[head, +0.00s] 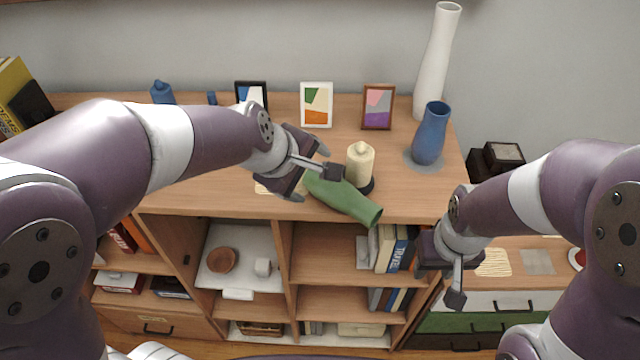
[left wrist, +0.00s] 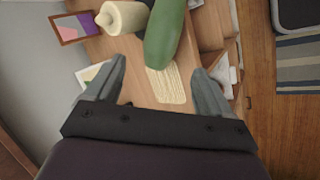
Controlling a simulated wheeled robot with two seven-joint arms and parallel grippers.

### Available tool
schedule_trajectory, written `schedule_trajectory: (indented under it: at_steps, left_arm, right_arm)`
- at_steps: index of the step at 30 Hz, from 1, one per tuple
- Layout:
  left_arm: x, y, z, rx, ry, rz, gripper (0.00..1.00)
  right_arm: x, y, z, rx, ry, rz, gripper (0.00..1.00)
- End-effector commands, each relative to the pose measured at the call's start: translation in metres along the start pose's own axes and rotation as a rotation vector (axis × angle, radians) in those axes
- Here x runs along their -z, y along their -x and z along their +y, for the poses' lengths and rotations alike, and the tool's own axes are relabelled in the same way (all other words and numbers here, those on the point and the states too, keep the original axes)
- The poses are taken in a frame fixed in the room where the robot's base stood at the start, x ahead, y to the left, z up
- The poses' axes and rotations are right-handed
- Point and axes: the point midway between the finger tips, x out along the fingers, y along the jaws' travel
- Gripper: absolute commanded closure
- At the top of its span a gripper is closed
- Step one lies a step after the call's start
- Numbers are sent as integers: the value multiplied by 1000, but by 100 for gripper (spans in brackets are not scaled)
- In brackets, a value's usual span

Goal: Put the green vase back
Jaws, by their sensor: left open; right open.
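The green vase (head: 345,198) lies on its side on the wooden cabinet top, near the front edge, with its mouth toward the lower right. In the left wrist view the green vase (left wrist: 165,38) extends up from between the finger tips. My left gripper (head: 312,175) is open at the vase's left end; the fingers partly hide that end. In the left wrist view my left gripper (left wrist: 160,85) has its fingers apart, and I cannot tell whether they touch the vase. My right gripper (head: 440,270) is open and empty in front of the cabinet's right end, away from the vase.
A cream candle (head: 360,165) on a dark base stands close behind the vase. A blue vase (head: 430,134) and a tall white vase (head: 437,60) stand at the right. Picture frames (head: 316,105) line the back. A pale striped mat (left wrist: 168,84) lies beside the vase.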

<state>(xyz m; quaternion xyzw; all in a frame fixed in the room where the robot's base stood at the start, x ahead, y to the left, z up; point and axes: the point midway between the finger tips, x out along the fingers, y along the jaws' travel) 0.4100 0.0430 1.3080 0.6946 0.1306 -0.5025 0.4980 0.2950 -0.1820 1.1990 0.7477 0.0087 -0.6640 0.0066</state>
Motion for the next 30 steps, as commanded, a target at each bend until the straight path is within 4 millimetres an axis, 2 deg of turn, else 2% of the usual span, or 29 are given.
schedule_trajectory:
  at_steps: [6,11,18,21,26,27,29,30]
  left_arm:
    - [0,-51,-3,6,3,-1,17]
    - [0,-70,-2,4,2,0,17]
    - [0,-112,-6,5,1,1,17]
    - [0,-119,-6,4,-1,2,17]
    - [0,-119,-5,4,-1,3,17]
    - [0,-118,-5,4,-1,2,21]
    - [0,-118,-5,4,-1,2,40]
    - [0,-118,-5,4,-1,2,53]
  right_arm:
    - [0,-3,0,0,0,0,57]
    - [0,-5,0,0,0,0,57]
    - [-1,-11,0,0,0,0,57]
    - [-1,-11,0,0,0,0,57]
    - [-1,-11,0,0,0,0,57]
    - [-1,-11,0,0,0,0,57]
    - [-1,-11,0,0,0,0,57]
    - [-1,-11,0,0,0,0,57]
